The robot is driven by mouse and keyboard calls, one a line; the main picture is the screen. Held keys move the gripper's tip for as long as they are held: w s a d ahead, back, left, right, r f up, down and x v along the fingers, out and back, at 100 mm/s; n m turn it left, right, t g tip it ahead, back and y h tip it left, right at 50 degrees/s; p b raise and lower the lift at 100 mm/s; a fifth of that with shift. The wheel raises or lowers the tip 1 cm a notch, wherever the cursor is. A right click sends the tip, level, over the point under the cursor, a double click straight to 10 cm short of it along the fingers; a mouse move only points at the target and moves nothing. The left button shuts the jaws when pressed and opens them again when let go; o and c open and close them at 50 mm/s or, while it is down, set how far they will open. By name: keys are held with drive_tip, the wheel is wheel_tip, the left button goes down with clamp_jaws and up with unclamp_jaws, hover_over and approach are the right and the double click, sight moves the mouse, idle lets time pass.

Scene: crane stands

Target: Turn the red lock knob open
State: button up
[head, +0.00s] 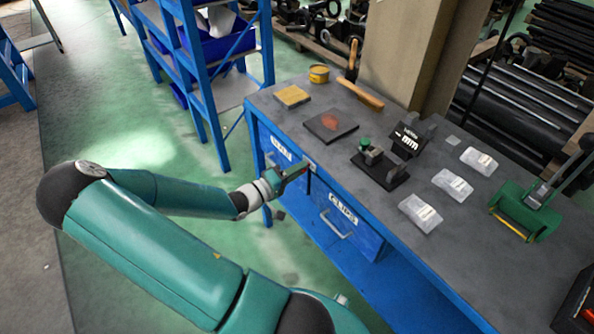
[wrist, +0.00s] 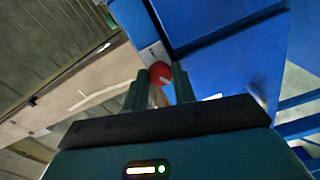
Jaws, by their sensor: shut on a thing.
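The red lock knob (wrist: 160,73) shows in the wrist view at the top middle, on a pale plate against the blue bench front. My gripper (wrist: 160,85) has its two green fingers on either side of the knob and is shut on it. A pale mark runs across the knob's face. In the head view, my gripper (head: 300,172) is at the front edge of the blue workbench (head: 370,262), near the drawers, and it hides most of the knob there.
The bench top holds a dark plate with a reddish patch (head: 331,124), a black fixture with a green knob (head: 380,168), several clear boxes (head: 453,184) and a green tool (head: 525,212). A blue shelf rack (head: 205,75) stands behind my arm. Green floor lies open at left.

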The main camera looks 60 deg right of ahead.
drive_tip(key=m, duration=0.5)
idle(0.5)
drive_tip(key=o, duration=1)
drive_tip(key=v, duration=1.4)
